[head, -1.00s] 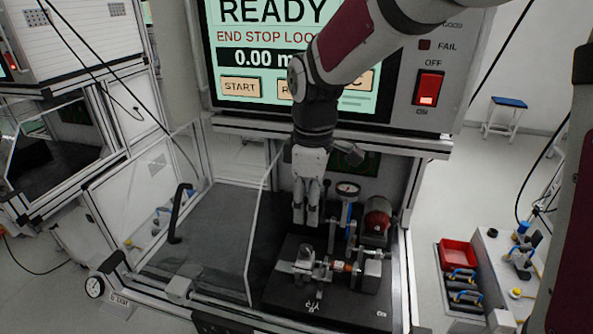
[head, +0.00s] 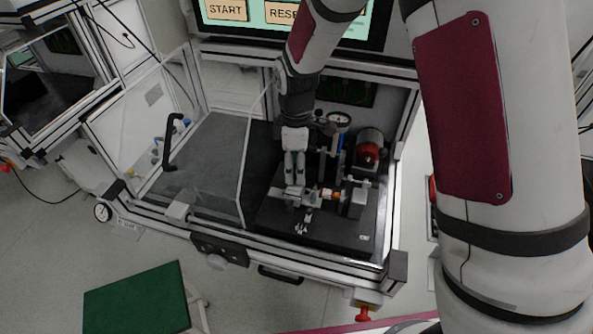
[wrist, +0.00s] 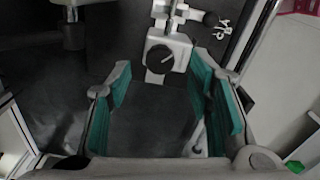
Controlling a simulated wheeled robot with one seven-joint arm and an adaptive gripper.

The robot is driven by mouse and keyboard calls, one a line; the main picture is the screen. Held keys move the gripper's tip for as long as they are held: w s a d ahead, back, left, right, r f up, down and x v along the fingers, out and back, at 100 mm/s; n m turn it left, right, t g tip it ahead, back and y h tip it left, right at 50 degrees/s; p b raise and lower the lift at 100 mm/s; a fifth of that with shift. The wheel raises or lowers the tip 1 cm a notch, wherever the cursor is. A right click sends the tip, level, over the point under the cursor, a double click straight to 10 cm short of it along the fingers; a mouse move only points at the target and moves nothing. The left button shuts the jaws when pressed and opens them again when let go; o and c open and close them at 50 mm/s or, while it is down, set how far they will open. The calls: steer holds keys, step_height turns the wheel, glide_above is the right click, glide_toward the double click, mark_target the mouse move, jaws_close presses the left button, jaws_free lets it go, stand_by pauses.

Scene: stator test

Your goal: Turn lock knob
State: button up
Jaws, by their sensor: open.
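A black round knob (wrist: 160,58) with a pale mark sits on a light metal block (wrist: 181,48) in the wrist view. I take it for the lock knob. It lies ahead of my open, empty gripper (wrist: 166,92), roughly between the lines of the teal-padded fingers, and I see no contact. In the head view my gripper (head: 294,176) points down over the left part of the metal fixture (head: 308,194) on a black base plate (head: 330,232). The knob cannot be made out there.
A clear panel (head: 257,150) stands left of the fixture. A gauge (head: 338,119) and a red-faced cylinder (head: 368,152) stand behind it. A green-topped stool (head: 135,298) stands on the floor in front.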

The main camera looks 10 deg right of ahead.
steer(key=shift+f, duration=1.35)
steer(key=shift+c, duration=0.2)
jaws_close()
